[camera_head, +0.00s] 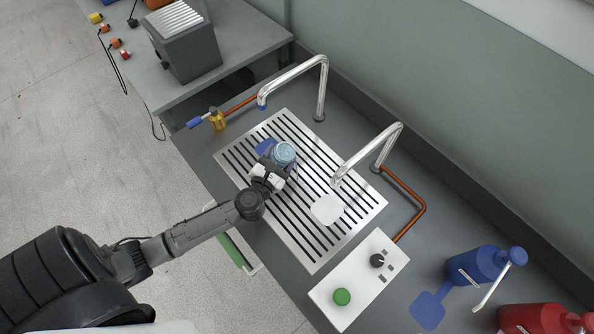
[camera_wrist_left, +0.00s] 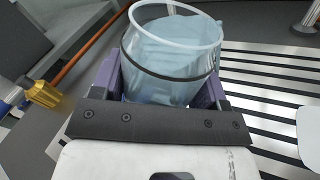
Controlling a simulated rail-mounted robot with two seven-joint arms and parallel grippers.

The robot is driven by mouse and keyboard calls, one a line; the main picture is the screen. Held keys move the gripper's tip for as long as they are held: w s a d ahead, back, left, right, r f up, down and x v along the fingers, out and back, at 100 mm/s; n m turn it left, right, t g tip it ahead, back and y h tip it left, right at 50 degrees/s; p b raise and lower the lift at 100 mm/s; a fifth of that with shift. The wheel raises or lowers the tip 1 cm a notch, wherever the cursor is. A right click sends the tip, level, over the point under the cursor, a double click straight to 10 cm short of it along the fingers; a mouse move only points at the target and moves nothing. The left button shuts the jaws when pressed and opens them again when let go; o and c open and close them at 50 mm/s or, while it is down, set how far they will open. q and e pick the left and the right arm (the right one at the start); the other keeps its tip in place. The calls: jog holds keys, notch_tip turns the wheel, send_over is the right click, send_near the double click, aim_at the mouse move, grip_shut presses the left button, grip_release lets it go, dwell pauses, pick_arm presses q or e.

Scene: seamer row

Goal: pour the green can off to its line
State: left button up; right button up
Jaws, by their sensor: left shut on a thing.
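My left gripper (camera_head: 270,172) is shut on a clear, pale blue vessel (camera_head: 284,153) over the slotted drain grate (camera_head: 325,243). In the left wrist view the vessel (camera_wrist_left: 165,88) sits between the purple finger pads, with its open round rim facing up and a dark line around its wall. Something pale blue shows inside; I cannot tell its level against the line. I see no can that is clearly green; a green strip (camera_head: 237,252) shows at the counter's front edge. My right gripper is not in view.
Two chrome spouts (camera_head: 322,75) (camera_head: 385,140) arch over the grate. A white square (camera_head: 327,209) lies on the grate, and a blue patch (camera_head: 264,146) shows beside the vessel. A control box (camera_head: 358,272) with a green button, and blue (camera_head: 480,266) and red (camera_head: 540,318) bottles, stand right.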

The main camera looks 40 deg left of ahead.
pick_arm(q)
jog(key=shift+a+r, duration=0.15)
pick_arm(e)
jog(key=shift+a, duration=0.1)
